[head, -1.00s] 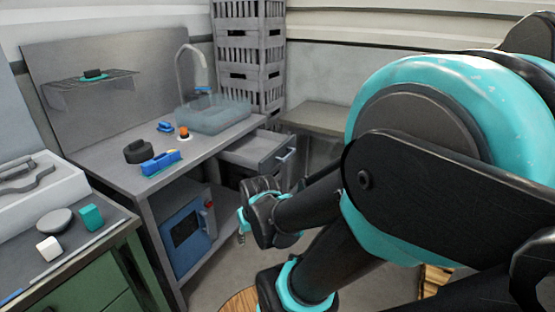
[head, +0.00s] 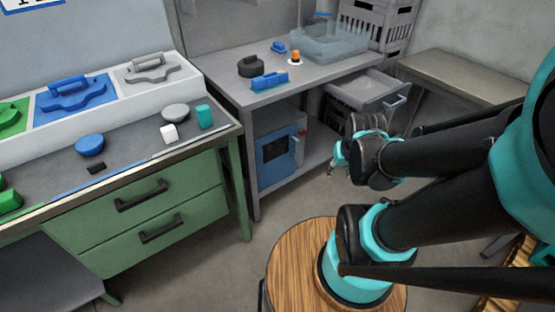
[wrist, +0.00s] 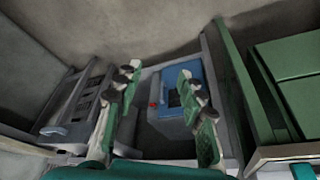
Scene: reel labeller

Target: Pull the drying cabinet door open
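The drying cabinet is a small box with a blue door (head: 276,152) and a dark window, on the lower level under the grey bench. The door looks shut. A small red part (head: 302,133) sits at its right side. In the wrist view the blue door (wrist: 172,82) and the red part (wrist: 153,105) show between my fingers, farther off. My gripper (head: 337,160) is to the right of the cabinet in the head view, apart from it. In the wrist view my gripper (wrist: 158,100) has its fingers spread wide, with nothing between them.
A grey drawer (head: 370,90) stands pulled out under the bench, above and right of my gripper. A green drawer unit (head: 150,215) stands left of the cabinet. Bare floor (head: 285,212) lies in front. A round wooden top (head: 285,265) is at the bottom.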

